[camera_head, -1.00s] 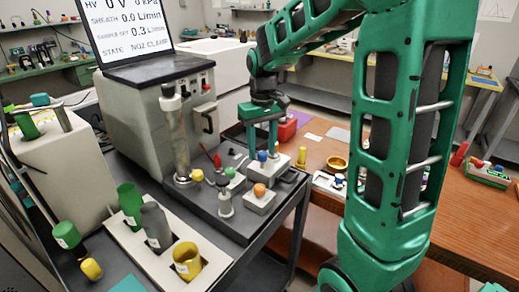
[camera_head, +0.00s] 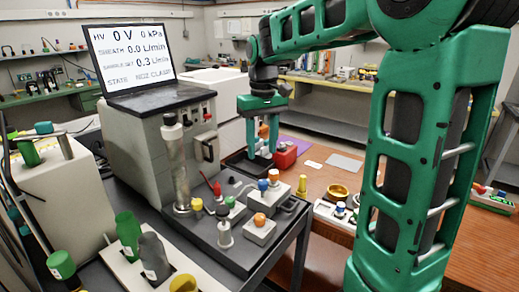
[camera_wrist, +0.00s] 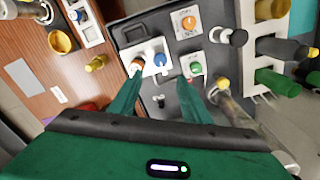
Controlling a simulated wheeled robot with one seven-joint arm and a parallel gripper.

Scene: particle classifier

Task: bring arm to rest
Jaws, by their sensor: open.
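My gripper (camera_head: 262,153) hangs fingers down above the back right of the dark instrument plate in the head view. In the wrist view its two green fingers (camera_wrist: 160,80) are spread apart, with no object clearly held between them. Beyond the fingertips is a white valve block with a blue knob (camera_wrist: 159,59) and an orange knob (camera_wrist: 136,66). In the head view the blue knob (camera_head: 262,185) is below the fingers. A small orange shape (camera_head: 263,131) shows between the fingers; I cannot tell how far behind it is. My arm is bent, its upper links at the right.
A grey cabinet (camera_head: 150,135) with a laptop screen (camera_head: 130,55) and a tall metal column (camera_head: 178,165) stand left of my gripper. Green, grey and yellow cups fill a white rack (camera_head: 118,262) in front. The wooden table (camera_head: 320,180) holds a brass bowl (camera_head: 338,192) and a red box.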

